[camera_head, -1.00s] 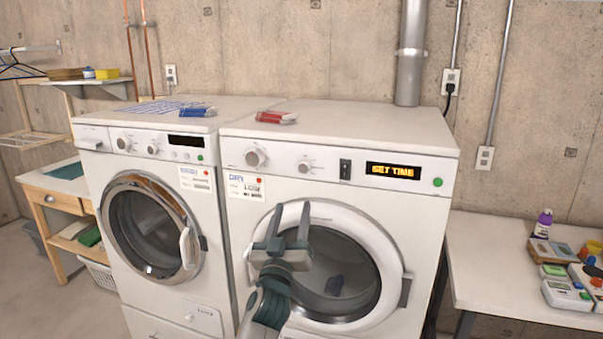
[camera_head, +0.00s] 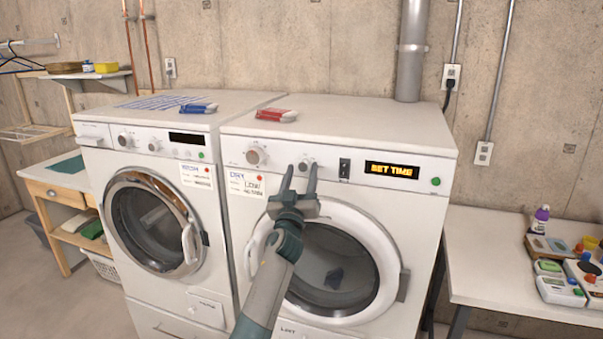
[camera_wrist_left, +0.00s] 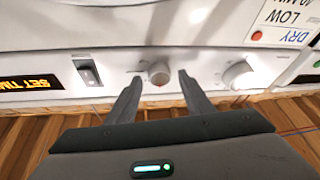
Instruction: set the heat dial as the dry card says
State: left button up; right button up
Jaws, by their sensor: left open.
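The white dryer has a larger left knob (camera_head: 256,156) and a smaller right knob (camera_head: 306,164); their markings are too small to read. The dry card (camera_head: 246,185) is on the dryer front below the larger knob. In the left wrist view, the card (camera_wrist_left: 285,24) reads DRY, LOW and a partly cut-off MIN line. My left gripper (camera_head: 299,180) is open and empty at the panel. In the left wrist view, its fingers point at the smaller knob (camera_wrist_left: 159,73), which shows between them; contact cannot be told. The larger knob (camera_wrist_left: 238,75) is outside the fingers.
The dryer display (camera_head: 392,170) reads SET TIME, between a dark switch (camera_head: 345,168) and a green button (camera_head: 435,181). The washer (camera_head: 150,210) stands on the left with its own card (camera_head: 196,176). A side table (camera_head: 490,260) is right.

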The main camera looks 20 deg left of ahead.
pick_arm(q)
jog(key=c, duration=1)
jog(key=shift+c, duration=0.2)
jog(key=shift+m, duration=0.4)
jog(key=m+h, duration=0.1)
jog(key=m, duration=0.1)
jog(key=m+h, duration=0.1)
jog(key=shift+a+m, duration=0.2)
jog(key=shift+m, duration=0.2)
jog(key=m+h+p, duration=0.1)
jog(key=m+h, duration=0.1)
jog(key=m, duration=0.1)
jog(key=shift+a+m, duration=0.1)
jog(key=shift+m, duration=0.3)
jog(key=shift+a+m+h+p, duration=0.1)
jog(key=shift+m+h+p, duration=0.55)
jog(key=shift+m+h, duration=1.25)
jog(key=shift+m+g, duration=0.3)
jog(key=shift+m, duration=0.3)
